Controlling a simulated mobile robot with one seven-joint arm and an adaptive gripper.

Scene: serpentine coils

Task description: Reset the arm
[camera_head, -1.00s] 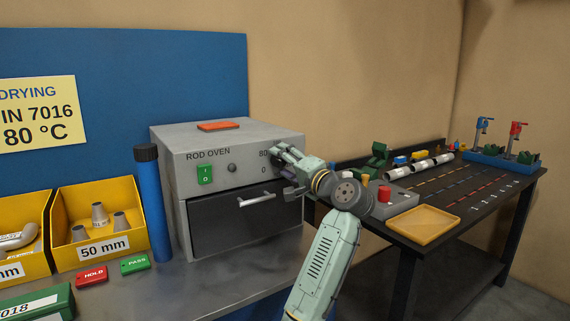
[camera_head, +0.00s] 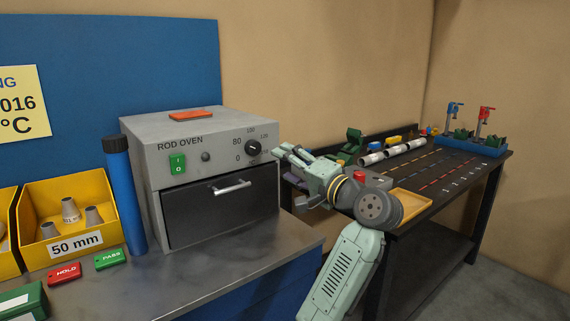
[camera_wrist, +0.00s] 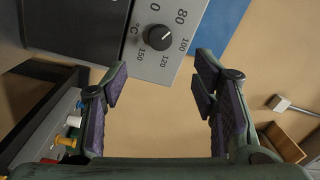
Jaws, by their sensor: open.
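My gripper (camera_head: 281,165) is at the right front edge of the grey rod oven (camera_head: 215,122), just right of its black temperature dial (camera_head: 253,148). In the wrist view its two padded fingers (camera_wrist: 160,88) are spread apart with nothing between them. The dial (camera_wrist: 159,38) shows beyond the fingers in that view, apart from them, with its scale around it. My arm reaches up from the bottom of the head view.
The oven door is shut, with a silver handle (camera_head: 232,187). Left stand a blue tube (camera_head: 125,200) and a yellow bin (camera_head: 75,188). At right, a dark table (camera_head: 425,185) holds a yellow tray (camera_head: 398,204), white cylinders and small presses.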

